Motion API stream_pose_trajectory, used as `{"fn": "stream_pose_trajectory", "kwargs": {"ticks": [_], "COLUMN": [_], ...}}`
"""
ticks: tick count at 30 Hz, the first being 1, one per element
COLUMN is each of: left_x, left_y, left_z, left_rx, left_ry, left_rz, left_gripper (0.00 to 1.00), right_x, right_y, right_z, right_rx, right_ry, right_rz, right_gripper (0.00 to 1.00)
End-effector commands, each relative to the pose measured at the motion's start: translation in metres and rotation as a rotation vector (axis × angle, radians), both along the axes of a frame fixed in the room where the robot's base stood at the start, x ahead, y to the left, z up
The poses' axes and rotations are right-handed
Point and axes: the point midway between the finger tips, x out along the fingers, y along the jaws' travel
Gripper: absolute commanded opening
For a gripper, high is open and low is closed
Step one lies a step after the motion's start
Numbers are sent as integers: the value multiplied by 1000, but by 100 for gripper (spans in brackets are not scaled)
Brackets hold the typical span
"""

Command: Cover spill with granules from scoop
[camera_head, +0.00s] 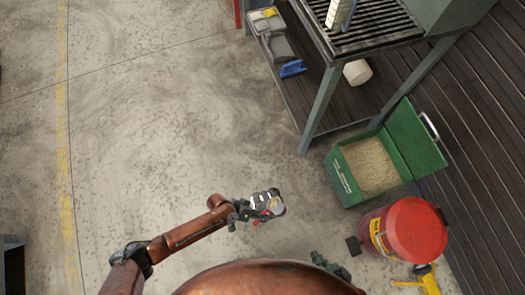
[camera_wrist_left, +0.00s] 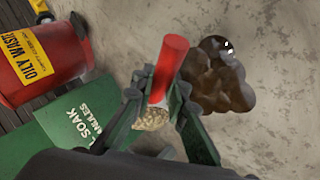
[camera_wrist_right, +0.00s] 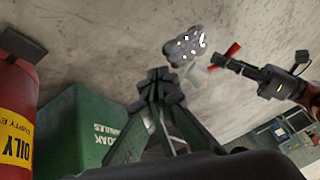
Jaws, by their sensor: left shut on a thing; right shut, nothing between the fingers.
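The spill (camera_wrist_left: 222,82) is a dark, glossy puddle on the concrete floor; it also shows in the right wrist view (camera_wrist_right: 184,46). My left gripper (camera_wrist_left: 160,95) is shut on the scoop, whose red handle (camera_wrist_left: 172,58) sticks out past the fingers. Tan granules (camera_wrist_left: 152,118) lie in the scoop. In the head view, my left gripper (camera_head: 240,213) holds the scoop over or beside the spill (camera_head: 262,197), which it partly hides. My right gripper (camera_wrist_right: 160,80) is shut and empty, and shows at the bottom of the head view (camera_head: 328,264).
A green open box of granules (camera_head: 343,178) stands at right, with a red oily waste can (camera_head: 416,228) in front of it. A yellow tool (camera_head: 428,283) lies near the can. A metal workbench (camera_head: 313,115) stands behind. The floor at left is clear.

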Motion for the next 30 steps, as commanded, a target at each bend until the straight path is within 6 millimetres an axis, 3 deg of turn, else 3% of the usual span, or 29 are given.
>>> {"fn": "stream_pose_trajectory", "kwargs": {"ticks": [17,30], "left_x": [1,2], "left_y": [1,4], "left_z": [-4,-7], "left_rx": [-72,-152], "left_ry": [66,141], "left_rz": [0,0], "left_gripper": [0,0], "right_x": [-1,-13], "right_y": [-9,-14], "right_z": [-41,-67], "right_rx": [-23,-20], "right_ry": [-145,-286], "right_rz": [3,34], "right_gripper": [0,0]}}
